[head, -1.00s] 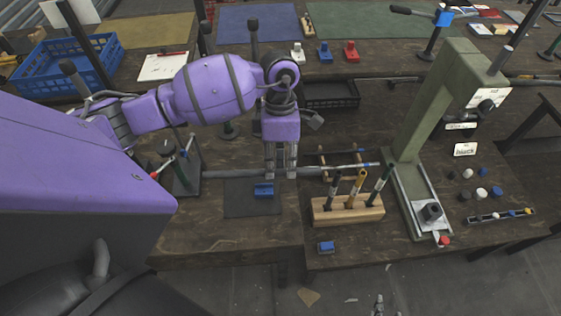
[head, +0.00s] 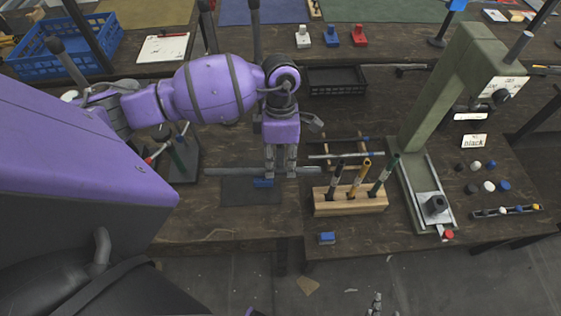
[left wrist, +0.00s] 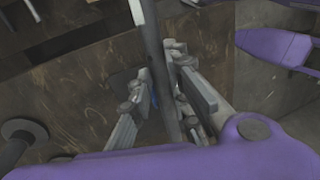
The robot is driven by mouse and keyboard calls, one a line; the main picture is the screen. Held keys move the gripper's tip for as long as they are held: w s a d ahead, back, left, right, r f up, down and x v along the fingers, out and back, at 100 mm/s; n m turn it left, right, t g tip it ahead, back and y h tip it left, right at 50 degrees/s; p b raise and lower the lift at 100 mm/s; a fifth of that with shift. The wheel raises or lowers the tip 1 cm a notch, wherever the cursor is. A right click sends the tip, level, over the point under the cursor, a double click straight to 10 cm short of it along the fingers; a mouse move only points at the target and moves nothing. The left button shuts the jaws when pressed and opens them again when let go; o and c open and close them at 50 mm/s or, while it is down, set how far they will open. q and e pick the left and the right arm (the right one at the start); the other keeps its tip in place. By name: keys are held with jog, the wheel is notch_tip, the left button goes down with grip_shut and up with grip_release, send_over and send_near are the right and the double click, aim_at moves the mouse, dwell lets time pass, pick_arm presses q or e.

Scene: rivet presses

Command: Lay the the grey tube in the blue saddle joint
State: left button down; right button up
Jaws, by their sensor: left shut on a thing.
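The grey tube (head: 228,172) lies level, left to right, in my left gripper (head: 280,174). The gripper points down and is shut on it. The blue saddle joint (head: 263,183) sits on a dark mat just in front of and below the tube, partly covered by the fingers. Whether the tube touches it I cannot tell. In the left wrist view the tube (left wrist: 153,40) runs between the fingers (left wrist: 160,85), with a sliver of blue beside it. What seems to be my right gripper (head: 375,304) barely shows at the bottom edge.
A wooden block (head: 350,202) with several upright tools stands right of the gripper, before a small rack with a rod. A green press (head: 425,110) stands farther right. Another blue saddle (head: 327,238) lies near the front edge. The dark mat (head: 235,195) is otherwise bare.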

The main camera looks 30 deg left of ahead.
jog(key=shift+s, duration=0.15)
jog(key=shift+s+d+f, duration=0.25)
jog(key=shift+s, duration=0.3)
jog(key=shift+w, duration=0.15)
jog(key=shift+w+a+r, duration=0.15)
jog(key=shift+w+a, duration=0.1)
jog(key=shift+w, duration=0.25)
pick_arm(q)
jog(key=shift+f, duration=0.15)
pick_arm(e)
jog(key=shift+s, duration=0.15)
pick_arm(q)
jog(key=shift+f, duration=0.45)
jog(key=shift+f+b, duration=0.3)
jog(key=shift+b, duration=0.1)
jog(key=shift+f, duration=0.1)
pick_arm(e)
jog(key=shift+s+d+f+g, duration=0.15)
jog(key=shift+s+f, duration=0.3)
jog(key=shift+s, duration=0.1)
jog(key=shift+s+d+f+g, duration=0.1)
jog(key=shift+s+f+g, duration=0.05)
jog(key=shift+s+f, duration=0.35)
